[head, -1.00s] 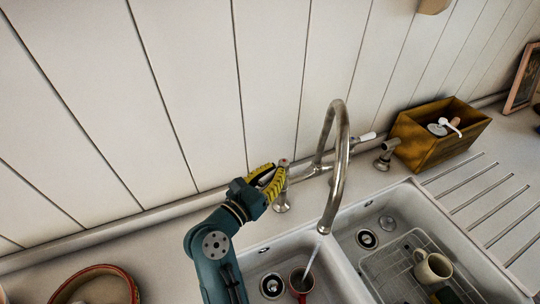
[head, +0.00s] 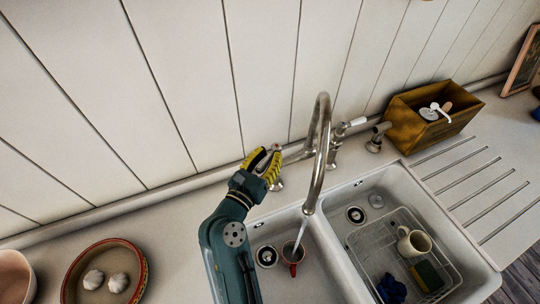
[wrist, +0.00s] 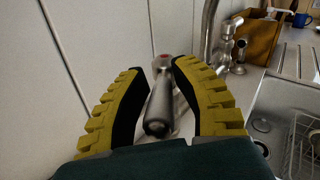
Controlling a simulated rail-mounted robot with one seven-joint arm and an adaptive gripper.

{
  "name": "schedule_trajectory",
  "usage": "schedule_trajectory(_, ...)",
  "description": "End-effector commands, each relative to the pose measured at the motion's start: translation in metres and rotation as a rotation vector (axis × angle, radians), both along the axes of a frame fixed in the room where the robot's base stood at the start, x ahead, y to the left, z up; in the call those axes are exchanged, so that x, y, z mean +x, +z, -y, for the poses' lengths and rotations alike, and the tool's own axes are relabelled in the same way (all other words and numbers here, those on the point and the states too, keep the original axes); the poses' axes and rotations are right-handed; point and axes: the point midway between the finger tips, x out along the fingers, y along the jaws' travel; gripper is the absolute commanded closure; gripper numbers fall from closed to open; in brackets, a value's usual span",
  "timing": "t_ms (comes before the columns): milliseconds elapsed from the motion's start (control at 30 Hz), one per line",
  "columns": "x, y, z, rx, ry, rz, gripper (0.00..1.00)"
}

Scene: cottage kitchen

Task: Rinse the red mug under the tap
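The red mug (head: 291,255) stands upright in the left basin, and a thin water stream (head: 299,235) falls into its opening. The stream comes from the curved metal tap (head: 321,150). My gripper (head: 265,159) is at the tap's left lever, away from the mug. In the wrist view my open fingers (wrist: 158,72) stand on either side of the lever (wrist: 158,125), which has a red dot, with gaps visible beside it. Whether the fingertips touch it cannot be told. The mug is not visible in the wrist view.
The right basin (head: 357,190) holds a wire rack with a cream mug (head: 413,243), a sponge and a blue cloth. A wooden box (head: 421,121) stands behind it. A terracotta dish (head: 138,262) with garlic is at left. The panelled wall is close behind the tap.

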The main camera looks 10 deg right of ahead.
Motion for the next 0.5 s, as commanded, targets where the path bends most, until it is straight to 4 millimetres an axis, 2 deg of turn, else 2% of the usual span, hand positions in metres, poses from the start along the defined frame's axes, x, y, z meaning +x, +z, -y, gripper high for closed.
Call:
schedule_trajectory(33, 0.000, -0.001, 0.000, 0.000, 0.000, -0.002, 0.62)
schedule_trajectory(100, 0.000, -0.002, 0.000, 0.001, -0.002, -0.004, 0.54)
schedule_trajectory(367, -0.001, -0.003, 0.000, 0.000, -0.002, -0.007, 0.54)
schedule_trajectory(500, -0.012, -0.005, -0.009, 0.001, 0.000, -0.008, 0.54)
